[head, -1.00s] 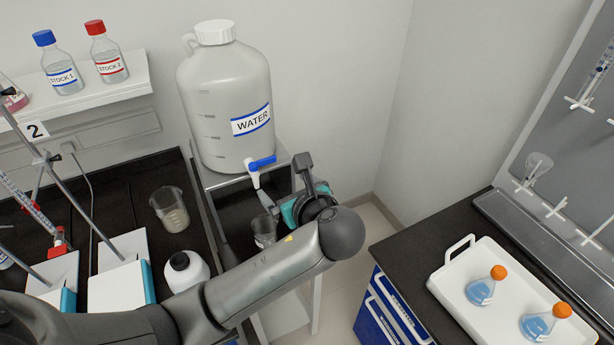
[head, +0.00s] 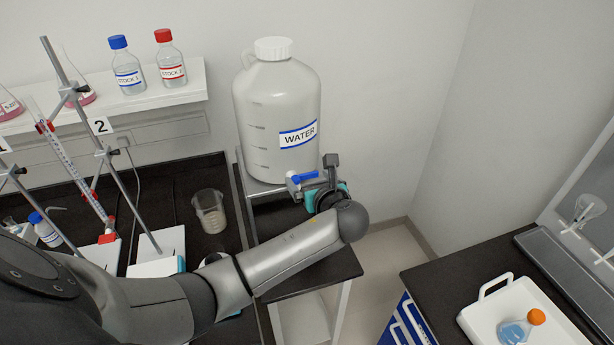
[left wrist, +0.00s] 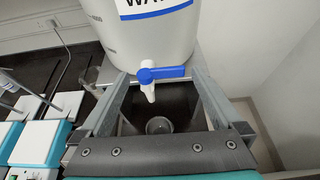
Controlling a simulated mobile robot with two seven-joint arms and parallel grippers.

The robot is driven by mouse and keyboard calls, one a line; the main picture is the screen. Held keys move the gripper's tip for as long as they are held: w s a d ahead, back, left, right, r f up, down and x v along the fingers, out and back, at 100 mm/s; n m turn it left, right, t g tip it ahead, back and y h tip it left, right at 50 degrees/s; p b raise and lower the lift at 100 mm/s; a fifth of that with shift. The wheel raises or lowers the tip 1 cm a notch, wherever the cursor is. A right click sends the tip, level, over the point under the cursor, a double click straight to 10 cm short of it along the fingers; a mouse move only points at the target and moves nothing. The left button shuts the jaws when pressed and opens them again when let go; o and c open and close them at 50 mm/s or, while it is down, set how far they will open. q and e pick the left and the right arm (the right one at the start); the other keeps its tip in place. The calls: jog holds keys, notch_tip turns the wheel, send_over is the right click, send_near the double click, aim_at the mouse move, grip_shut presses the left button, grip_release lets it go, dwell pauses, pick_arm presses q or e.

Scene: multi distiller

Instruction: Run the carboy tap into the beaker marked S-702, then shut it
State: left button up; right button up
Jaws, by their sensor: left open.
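The white carboy (head: 277,110) labelled WATER stands on a raised shelf at the back wall. Its white tap has a blue handle (head: 304,177) near the carboy's foot. In the left wrist view the blue handle (left wrist: 161,73) lies crosswise, pointing right, above the white spout (left wrist: 150,93). My left gripper (head: 312,184) is open at the tap, with one finger to each side of it in the left wrist view (left wrist: 158,105); contact cannot be told. A clear beaker (left wrist: 159,126) stands below the spout; its marking is not readable, and my arm hides it in the head view.
Another beaker (head: 209,211) stands on the dark left bench near burette stands. Stock bottles (head: 127,66) sit on the wall shelf. A white tray (head: 500,310) with an orange-capped flask is on the right bench. A floor gap separates the benches.

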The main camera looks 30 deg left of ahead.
aim_at(305, 177)
pick_arm(q)
jog(key=shift+x, duration=1.3)
jog(key=c, duration=1)
